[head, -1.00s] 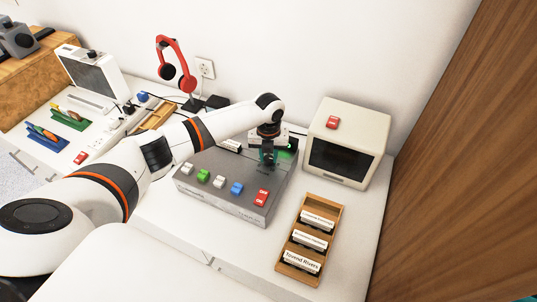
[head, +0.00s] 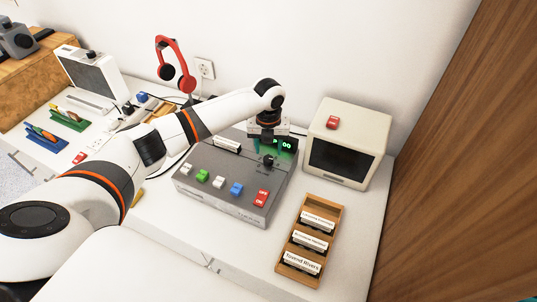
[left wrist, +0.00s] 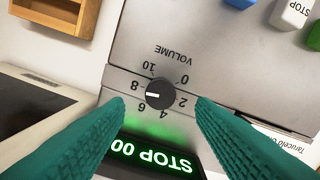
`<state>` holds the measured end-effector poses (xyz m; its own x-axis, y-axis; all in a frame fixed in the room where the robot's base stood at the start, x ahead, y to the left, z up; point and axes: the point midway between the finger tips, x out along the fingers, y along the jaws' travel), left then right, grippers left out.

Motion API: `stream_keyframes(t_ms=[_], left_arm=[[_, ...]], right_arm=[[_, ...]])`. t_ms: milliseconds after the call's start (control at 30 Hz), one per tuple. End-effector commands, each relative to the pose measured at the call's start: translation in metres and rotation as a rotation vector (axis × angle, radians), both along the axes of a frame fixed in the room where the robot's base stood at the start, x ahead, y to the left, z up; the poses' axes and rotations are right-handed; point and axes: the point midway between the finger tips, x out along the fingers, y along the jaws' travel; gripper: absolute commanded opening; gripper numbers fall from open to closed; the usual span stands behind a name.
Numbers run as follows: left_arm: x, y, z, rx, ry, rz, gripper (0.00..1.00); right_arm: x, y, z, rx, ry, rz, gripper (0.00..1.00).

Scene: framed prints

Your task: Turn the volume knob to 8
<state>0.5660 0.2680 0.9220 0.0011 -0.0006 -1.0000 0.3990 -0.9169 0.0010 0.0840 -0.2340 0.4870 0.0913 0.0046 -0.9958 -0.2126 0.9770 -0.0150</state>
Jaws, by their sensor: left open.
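The black volume knob (head: 268,162) is on the top of the grey recorder-like device (head: 222,167). In the left wrist view the knob (left wrist: 159,94) shows inside a printed scale from 0 to 10, seen upside down. Its white pointer mark points left in the picture, between 6 and 8 and closer to 8. My left gripper (head: 268,147) is just above and behind the knob. Its teal fingers are spread either side of the knob, apart from it, with nothing between them (left wrist: 159,112).
A green-lit display (left wrist: 152,157) reads STOP 00. Coloured buttons (head: 219,182) and a red OFF/ON switch (head: 261,198) line the device's front. A cream box with a dark screen (head: 349,143) stands right. A wooden tray of labelled cassettes (head: 310,239) lies in front of it.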

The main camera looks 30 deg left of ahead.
Motion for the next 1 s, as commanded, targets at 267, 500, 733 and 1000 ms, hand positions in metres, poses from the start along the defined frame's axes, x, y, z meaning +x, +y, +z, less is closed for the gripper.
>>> stream_keyframes(t_ms=[267, 500, 733, 1000], left_arm=[[0.0, 0.0, 0.056, 0.001, -0.004, -0.001, 0.5], [0.0, 0.0, 0.078, 0.0, -0.001, 0.0, 0.5], [0.0, 0.0, 0.08, 0.0, 0.0, 0.0, 0.5], [0.0, 0.0, 0.079, 0.0, 0.0, 0.0, 0.5]], right_arm=[[0.0, 0.0, -0.014, 0.0, 0.0, 0.0, 0.0], [0.0, 0.0, -0.016, 0.0, 0.0, 0.0, 0.0], [0.0, 0.0, -0.016, 0.0, 0.0, 0.0, 0.0], [0.0, -0.001, -0.016, -0.001, 0.0, 0.0, 0.0]])
